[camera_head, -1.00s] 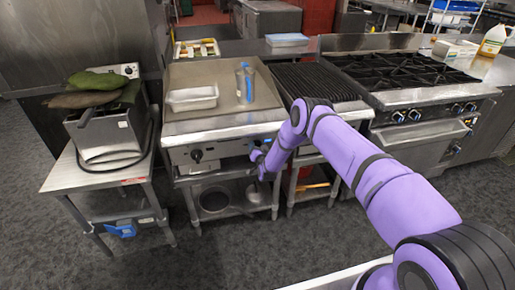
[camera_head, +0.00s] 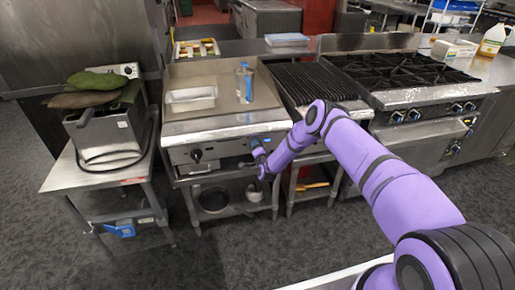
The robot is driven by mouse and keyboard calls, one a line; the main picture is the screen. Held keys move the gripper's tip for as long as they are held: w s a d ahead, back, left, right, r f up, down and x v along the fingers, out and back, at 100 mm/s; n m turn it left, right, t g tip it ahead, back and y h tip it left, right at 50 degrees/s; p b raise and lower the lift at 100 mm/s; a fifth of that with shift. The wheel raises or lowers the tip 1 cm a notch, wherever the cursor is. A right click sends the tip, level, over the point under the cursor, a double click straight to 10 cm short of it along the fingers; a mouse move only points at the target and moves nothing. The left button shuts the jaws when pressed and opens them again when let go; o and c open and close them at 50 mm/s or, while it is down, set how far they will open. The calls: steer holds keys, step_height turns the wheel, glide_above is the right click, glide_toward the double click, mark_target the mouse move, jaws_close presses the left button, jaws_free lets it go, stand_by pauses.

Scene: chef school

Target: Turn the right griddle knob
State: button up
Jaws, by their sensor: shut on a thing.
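The flat griddle (camera_head: 222,98) stands left of centre, with a steel front panel. Its left knob (camera_head: 196,155) is dark and shows clearly on the panel. My gripper (camera_head: 257,152) is at the right part of this panel, at the right griddle knob, and is shut on it. The right knob itself is mostly hidden behind my gripper, so its angle cannot be read. My purple arm reaches in from the lower right.
A metal pan (camera_head: 191,98) and a blue-and-clear bottle (camera_head: 244,83) are on the griddle top. A ribbed grill (camera_head: 306,83) and a burner range (camera_head: 411,72) stand to the right. A side table (camera_head: 92,180) stands to the left. The floor in front is clear.

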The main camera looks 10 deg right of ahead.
steer(key=shift+s+f, duration=0.1)
stand_by(0.3)
steer(key=o, duration=0.6)
steer(key=shift+o, duration=0.2)
steer(key=s, duration=1)
steer(key=shift+s, duration=0.4)
